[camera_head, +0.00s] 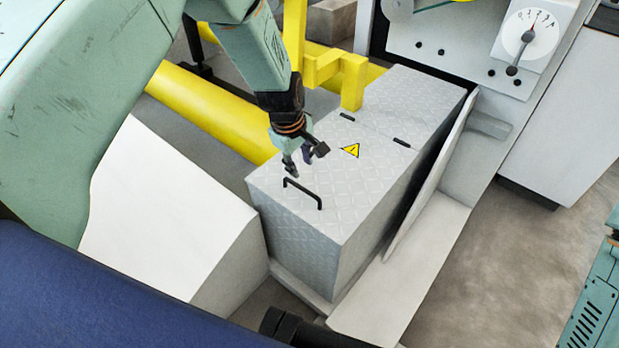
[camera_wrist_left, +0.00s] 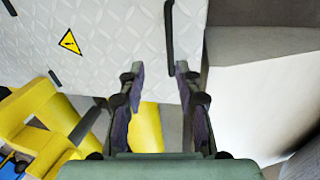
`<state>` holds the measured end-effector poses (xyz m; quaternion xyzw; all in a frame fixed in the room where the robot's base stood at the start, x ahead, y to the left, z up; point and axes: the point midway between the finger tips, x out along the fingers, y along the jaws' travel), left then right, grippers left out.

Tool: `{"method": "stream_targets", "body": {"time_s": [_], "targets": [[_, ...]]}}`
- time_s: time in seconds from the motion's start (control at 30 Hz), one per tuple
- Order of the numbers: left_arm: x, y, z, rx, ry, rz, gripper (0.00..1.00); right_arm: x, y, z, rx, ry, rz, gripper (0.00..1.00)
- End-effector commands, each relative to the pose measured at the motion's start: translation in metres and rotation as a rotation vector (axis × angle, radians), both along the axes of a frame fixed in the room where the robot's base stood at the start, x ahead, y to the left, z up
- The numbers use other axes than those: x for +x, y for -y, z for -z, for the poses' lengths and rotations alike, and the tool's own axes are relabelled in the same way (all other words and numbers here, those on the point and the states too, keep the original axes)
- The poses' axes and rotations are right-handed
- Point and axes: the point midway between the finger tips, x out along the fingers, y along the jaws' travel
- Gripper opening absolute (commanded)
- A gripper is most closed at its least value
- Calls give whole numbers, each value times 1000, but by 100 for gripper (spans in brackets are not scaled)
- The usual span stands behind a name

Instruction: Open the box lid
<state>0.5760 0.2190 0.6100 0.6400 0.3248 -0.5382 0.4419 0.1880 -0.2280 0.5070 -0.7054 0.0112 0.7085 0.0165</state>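A grey diamond-plate metal box stands in the middle of the head view, its lid (camera_head: 325,178) closed and flat. A black bar handle (camera_head: 303,194) sits near the lid's front edge, and two black hinges (camera_head: 401,142) lie farther back. A yellow warning sign (camera_head: 350,150) is on the lid. My left gripper (camera_head: 297,164) is open and empty above the lid, just behind the handle. In the left wrist view the handle (camera_wrist_left: 169,38) lies just past the fingertips (camera_wrist_left: 158,73), nearer the right finger. Contact cannot be told. My right gripper is not in view.
A yellow cylinder (camera_head: 210,110) and yellow frame (camera_head: 353,80) stand behind and left of the box. A white block (camera_head: 165,205) is close on its left. A pale panel (camera_head: 430,185) runs along its right side. A dial (camera_head: 528,38) is at the back right.

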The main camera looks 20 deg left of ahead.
Motion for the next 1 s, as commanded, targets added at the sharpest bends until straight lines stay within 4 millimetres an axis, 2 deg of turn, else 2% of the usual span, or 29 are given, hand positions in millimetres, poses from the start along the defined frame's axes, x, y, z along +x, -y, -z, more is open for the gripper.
{"method": "stream_targets", "body": {"time_s": [0.1, 0.27, 0.5, 0.7, 1.0], "targets": [[-11, 0, 1, -16, -35, -53, 34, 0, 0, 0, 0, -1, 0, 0], [-11, 0, 11, -21, -38, -73, 34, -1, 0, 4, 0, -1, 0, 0], [-4, 3, 49, -19, -38, -67, 34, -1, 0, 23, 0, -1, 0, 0], [3, 5, 72, -20, -37, -66, 34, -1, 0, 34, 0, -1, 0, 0], [7, 6, 78, -19, -36, -66, 34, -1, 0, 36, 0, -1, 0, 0]]}}
